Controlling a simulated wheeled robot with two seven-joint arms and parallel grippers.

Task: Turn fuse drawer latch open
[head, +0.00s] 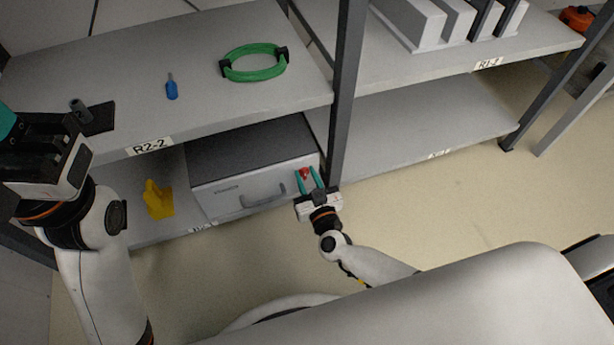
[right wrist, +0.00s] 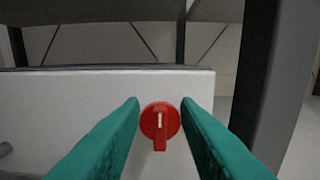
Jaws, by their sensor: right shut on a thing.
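The fuse drawer is a grey box with a dark top (head: 250,150) on the lower shelf, with a bar handle (head: 262,198) on its front. Its red latch knob (head: 305,173) is at the front's right end. In the right wrist view the round red knob (right wrist: 160,121) has its grip pointing down and a white upright mark. My right gripper (head: 309,180) is shut on the knob, one teal finger at each side; its fingers also show in the right wrist view (right wrist: 160,105). My left gripper (head: 8,122) is at the left edge, partly cut off, away from the drawer.
A dark shelf post (head: 345,90) stands just right of the drawer. A yellow glove-like object (head: 158,199) lies left of the drawer. A green cable coil (head: 253,63) and a blue tool (head: 171,87) lie on the shelf above. The lower right shelf (head: 420,120) is bare.

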